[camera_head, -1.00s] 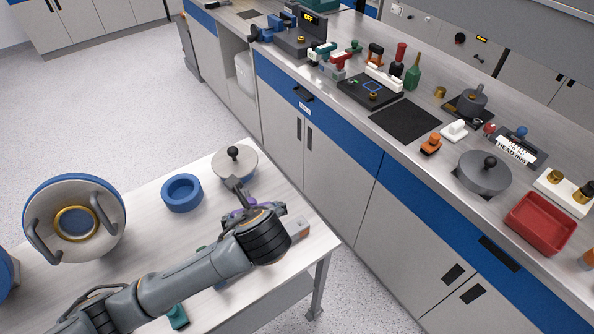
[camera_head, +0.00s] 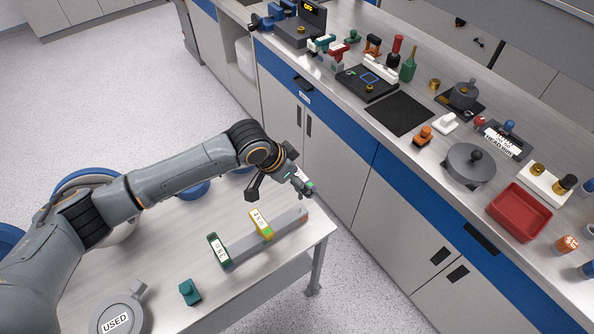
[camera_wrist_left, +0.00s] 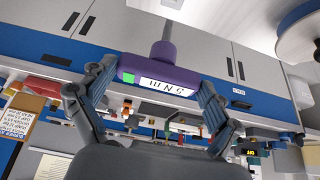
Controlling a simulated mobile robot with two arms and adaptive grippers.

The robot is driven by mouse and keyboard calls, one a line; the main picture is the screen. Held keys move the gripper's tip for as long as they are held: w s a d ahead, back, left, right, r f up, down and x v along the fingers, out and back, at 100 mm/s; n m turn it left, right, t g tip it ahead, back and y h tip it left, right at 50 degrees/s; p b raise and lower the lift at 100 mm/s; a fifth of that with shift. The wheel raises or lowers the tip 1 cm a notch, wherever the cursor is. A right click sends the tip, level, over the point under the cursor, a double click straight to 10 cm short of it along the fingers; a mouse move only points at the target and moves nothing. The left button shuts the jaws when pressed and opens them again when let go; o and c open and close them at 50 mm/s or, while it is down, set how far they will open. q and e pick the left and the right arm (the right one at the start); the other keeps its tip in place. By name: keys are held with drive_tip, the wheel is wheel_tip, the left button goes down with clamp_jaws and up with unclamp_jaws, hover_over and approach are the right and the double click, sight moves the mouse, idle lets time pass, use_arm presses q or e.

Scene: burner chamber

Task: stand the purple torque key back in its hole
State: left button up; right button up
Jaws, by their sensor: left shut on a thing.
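My left gripper (camera_head: 284,176) is shut on the purple torque key and holds it above the far right part of the pale table. In the left wrist view the key's purple handle (camera_wrist_left: 145,64) lies crosswise between the fingers (camera_wrist_left: 155,86), with a white label and a green patch; its grey shaft (camera_wrist_left: 168,30) points away from the gripper. In the head view little of the key shows beyond the label and green patch. Below is a grey rack bar (camera_head: 288,221) holding a green key (camera_head: 218,251) and a yellow key (camera_head: 260,224). No hole is clearly visible. My right gripper is not in view.
A small teal block (camera_head: 189,292) and a grey round lid marked USED (camera_head: 118,318) are on the table's near side. Blue-rimmed round items (camera_head: 85,178) are partly behind my arm. A floor gap separates the table from the counter (camera_head: 352,140).

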sight(296, 190)
use_arm(q)
drive_tip(key=shift+w+d, duration=0.1)
drive_tip(key=shift+w, duration=0.05)
drive_tip(key=shift+r, duration=0.1)
drive_tip(key=shift+r+p, duration=0.25)
drive_tip(key=shift+p, duration=0.4)
wheel_tip(296, 190, down, 3)
drive_tip(key=shift+r+b, duration=0.2)
drive_tip(key=shift+b, duration=0.55)
drive_tip(key=shift+f+b, duration=0.85)
drive_tip(key=shift+f, duration=0.9)
drive_tip(key=shift+p, duration=0.4)
drive_tip(key=shift+p, duration=0.6)
